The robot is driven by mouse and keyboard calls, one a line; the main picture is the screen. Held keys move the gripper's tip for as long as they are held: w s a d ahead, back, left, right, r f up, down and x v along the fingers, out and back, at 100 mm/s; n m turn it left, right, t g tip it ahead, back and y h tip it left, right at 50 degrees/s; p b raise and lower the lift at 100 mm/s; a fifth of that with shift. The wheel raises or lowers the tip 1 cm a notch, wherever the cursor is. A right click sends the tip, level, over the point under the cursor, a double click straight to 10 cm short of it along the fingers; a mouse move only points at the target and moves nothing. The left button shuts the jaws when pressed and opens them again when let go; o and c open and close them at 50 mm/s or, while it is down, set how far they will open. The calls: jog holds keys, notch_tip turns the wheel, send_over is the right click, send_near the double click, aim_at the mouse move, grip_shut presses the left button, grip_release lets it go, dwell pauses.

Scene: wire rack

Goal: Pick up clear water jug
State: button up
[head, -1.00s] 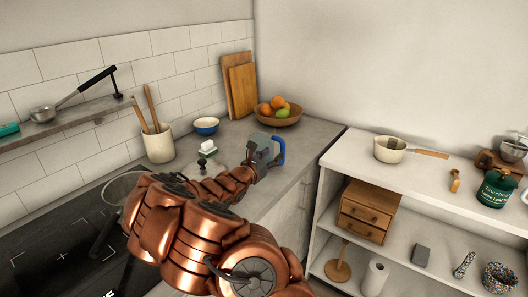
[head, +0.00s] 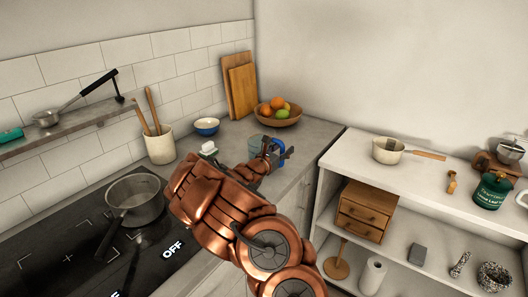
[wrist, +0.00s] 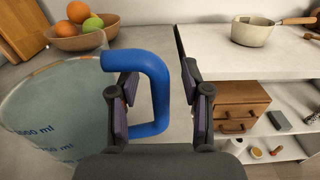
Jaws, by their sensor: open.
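The clear water jug (wrist: 60,115) stands on the grey counter, with blue volume marks on its side and a blue handle (wrist: 152,62). In the head view the jug (head: 258,150) is partly hidden behind my arm. My gripper (wrist: 158,100) is open, with its two fingers on either side of the handle's upright part. The left finger reaches into the gap between the handle and the jug body, and the right finger is outside the handle. In the head view my gripper (head: 277,155) is at the handle.
A wooden fruit bowl (head: 279,118), a small blue bowl (head: 206,126), a butter dish (head: 208,148) and a utensil crock (head: 160,147) stand on the counter. A pot (head: 136,200) sits on the hob. White shelves (head: 350,145) stand at right.

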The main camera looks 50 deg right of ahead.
grip_shut()
dwell(0.4)
dwell(0.4)
